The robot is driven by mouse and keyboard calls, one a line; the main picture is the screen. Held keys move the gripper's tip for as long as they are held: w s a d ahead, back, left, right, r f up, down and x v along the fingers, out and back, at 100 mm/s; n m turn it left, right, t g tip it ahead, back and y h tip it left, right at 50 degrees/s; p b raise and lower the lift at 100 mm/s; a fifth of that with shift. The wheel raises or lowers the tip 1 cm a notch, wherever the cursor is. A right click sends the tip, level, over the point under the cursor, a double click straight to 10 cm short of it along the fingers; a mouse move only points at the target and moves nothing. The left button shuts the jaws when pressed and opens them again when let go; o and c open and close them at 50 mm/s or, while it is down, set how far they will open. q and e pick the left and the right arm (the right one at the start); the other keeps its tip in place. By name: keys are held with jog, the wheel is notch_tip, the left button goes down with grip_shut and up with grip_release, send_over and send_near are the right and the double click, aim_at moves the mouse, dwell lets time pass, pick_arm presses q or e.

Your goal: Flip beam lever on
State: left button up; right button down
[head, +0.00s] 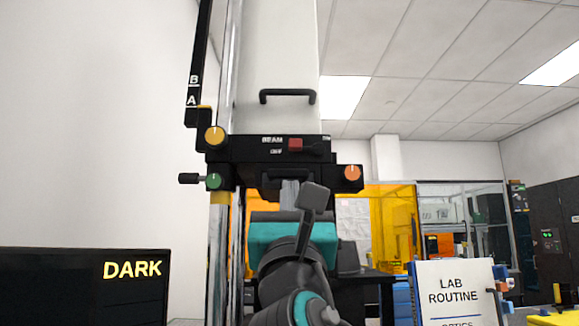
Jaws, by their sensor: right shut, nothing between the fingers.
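The beam lever (295,145) shows as a small red block on the black front panel of the instrument (240,148), beside the white "BEAM" lettering. A dark part extends to the right of the red block; the small labels around it are too blurred to read surely. My right gripper (312,194) is raised from below, in front of and below the panel. It is shut and empty, and in the picture a gap separates it from the red block. My left gripper is not in view.
The panel carries a yellow knob (215,136), a green knob (213,181) and an orange knob (352,173). A black handle (287,94) sits above it. A screen (85,290) at lower left reads "DARK". A "LAB ROUTINE" sign (455,290) stands at lower right.

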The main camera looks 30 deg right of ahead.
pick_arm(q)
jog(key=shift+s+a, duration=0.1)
pick_arm(e)
jog(key=shift+s, duration=0.1)
jog(key=shift+r, duration=0.1)
jog(key=p, duration=0.2)
send_near(290, 149)
jog(key=x, duration=0.5)
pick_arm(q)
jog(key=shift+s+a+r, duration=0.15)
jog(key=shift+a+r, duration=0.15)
pick_arm(e)
jog(key=shift+w+d+r, duration=0.25)
jog(key=shift+w, duration=0.25)
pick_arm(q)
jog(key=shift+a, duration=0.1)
pick_arm(e)
jog(key=shift+m, duration=0.3)
jog(key=shift+r+h, duration=0.1)
jog(key=shift+h, duration=0.2)
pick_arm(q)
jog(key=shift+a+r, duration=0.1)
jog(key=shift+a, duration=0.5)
pick_arm(e)
jog(key=shift+m+g, duration=0.3)
jog(key=shift+m, duration=0.2)
